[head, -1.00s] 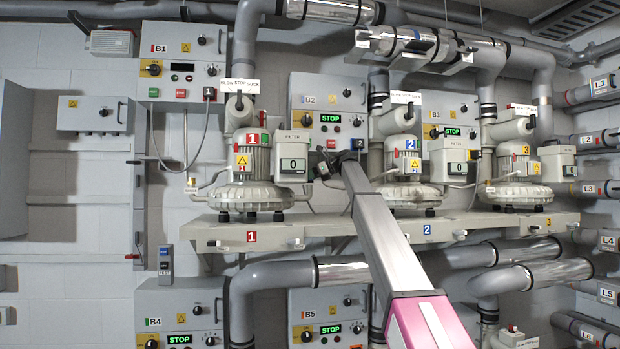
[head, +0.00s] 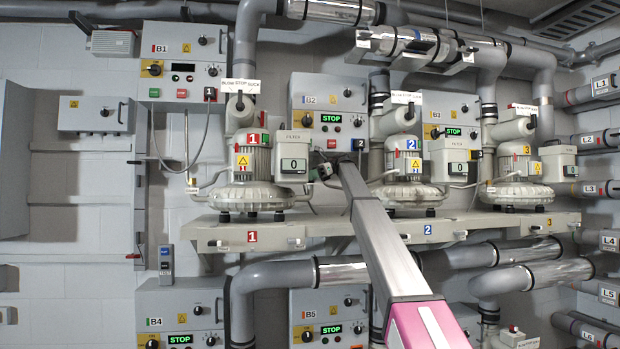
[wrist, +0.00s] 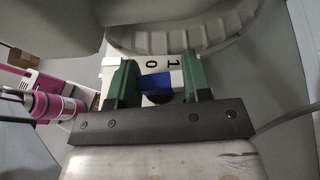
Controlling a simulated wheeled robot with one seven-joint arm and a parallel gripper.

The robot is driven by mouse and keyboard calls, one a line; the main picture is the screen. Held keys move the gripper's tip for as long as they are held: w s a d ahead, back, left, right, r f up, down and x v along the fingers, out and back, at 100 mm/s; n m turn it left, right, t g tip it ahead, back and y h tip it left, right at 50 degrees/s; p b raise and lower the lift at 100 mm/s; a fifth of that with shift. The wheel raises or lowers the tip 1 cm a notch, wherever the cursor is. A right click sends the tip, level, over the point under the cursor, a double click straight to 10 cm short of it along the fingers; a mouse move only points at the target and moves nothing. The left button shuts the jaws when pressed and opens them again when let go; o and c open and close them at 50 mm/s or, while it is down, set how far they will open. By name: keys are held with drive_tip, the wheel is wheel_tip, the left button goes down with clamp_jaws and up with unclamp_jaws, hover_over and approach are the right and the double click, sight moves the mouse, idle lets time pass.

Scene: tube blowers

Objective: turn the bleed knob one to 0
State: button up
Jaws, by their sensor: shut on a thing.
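In the wrist view the green fingers of my gripper (wrist: 157,75) are closed around a small blue knob (wrist: 155,84) with a dark round part beneath it. A white plate (wrist: 173,63) marked 1 and 0 lies just beyond the knob. I cannot tell exactly which mark the knob points at. In the head view my gripper (head: 318,173) is to the right of blower 1 (head: 252,170), beside its filter box (head: 293,164), which reads 0. The knob is hidden there by the gripper and arm.
Blower 2 (head: 406,165) stands to the right of my arm, on the same shelf (head: 300,231). Panel B2 (head: 307,92) is on the wall above my gripper. A ribbed blower casing (wrist: 180,30) is close beyond the fingers in the wrist view.

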idle(0.4)
drive_tip(key=o, duration=0.9)
drive_tip(key=shift+w, duration=0.1)
